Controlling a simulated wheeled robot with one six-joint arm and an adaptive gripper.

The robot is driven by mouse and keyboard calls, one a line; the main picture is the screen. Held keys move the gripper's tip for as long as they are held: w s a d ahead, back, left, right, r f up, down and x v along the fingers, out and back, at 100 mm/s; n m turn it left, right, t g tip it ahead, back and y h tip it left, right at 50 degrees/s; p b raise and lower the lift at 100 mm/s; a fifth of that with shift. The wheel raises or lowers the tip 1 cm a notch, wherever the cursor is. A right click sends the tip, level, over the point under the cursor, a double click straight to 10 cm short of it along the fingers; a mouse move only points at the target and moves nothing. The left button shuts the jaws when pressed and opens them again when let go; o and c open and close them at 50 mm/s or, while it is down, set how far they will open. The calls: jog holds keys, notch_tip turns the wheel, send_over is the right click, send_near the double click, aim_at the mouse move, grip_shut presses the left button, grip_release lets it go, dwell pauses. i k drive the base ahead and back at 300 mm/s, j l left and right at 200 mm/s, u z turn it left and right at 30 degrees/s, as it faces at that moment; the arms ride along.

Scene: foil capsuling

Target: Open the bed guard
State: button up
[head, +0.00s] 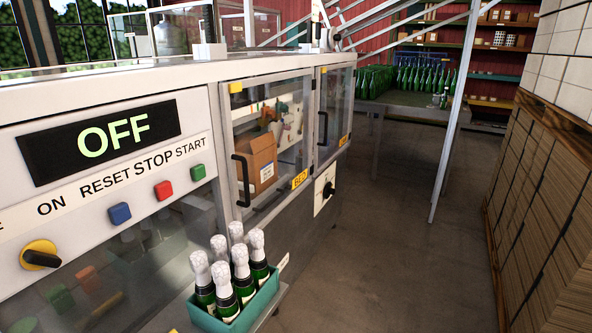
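The bed guard (285,120) is a clear framed door in the side of the white machine, with a yellow label reading "BED" (300,179) at its lower right. It looks closed. Its black bar handle (241,180) stands upright at the door's left edge. A yellow block (236,87) sits at its top left corner. Through the pane I see a cardboard box (257,163). The machine's display (113,135) reads "OFF". My gripper is not in view.
A teal crate of foil-topped bottles (235,311) stands in front, below the guard. A second clear door (333,110) with its own handle is to the right. Stacked cartons (548,200) line the right side. The floor (400,240) between is clear, apart from a slanted white post (450,130).

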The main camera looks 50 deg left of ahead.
aim_at(224, 89)
jog(key=i+l+u, duration=0.15)
jog(key=i+u, duration=0.35)
jog(key=i+l+u, duration=0.35)
jog(key=i+u, duration=0.15)
jog(key=i+l+u, duration=0.7)
jog(key=l+u, duration=0.25)
jog(key=l, duration=0.2)
jog(key=i+l+u, duration=0.15)
jog(key=l+u, duration=0.35)
jog(key=l, duration=0.2)
jog(key=l+u, duration=0.2)
jog(key=l, duration=0.35)
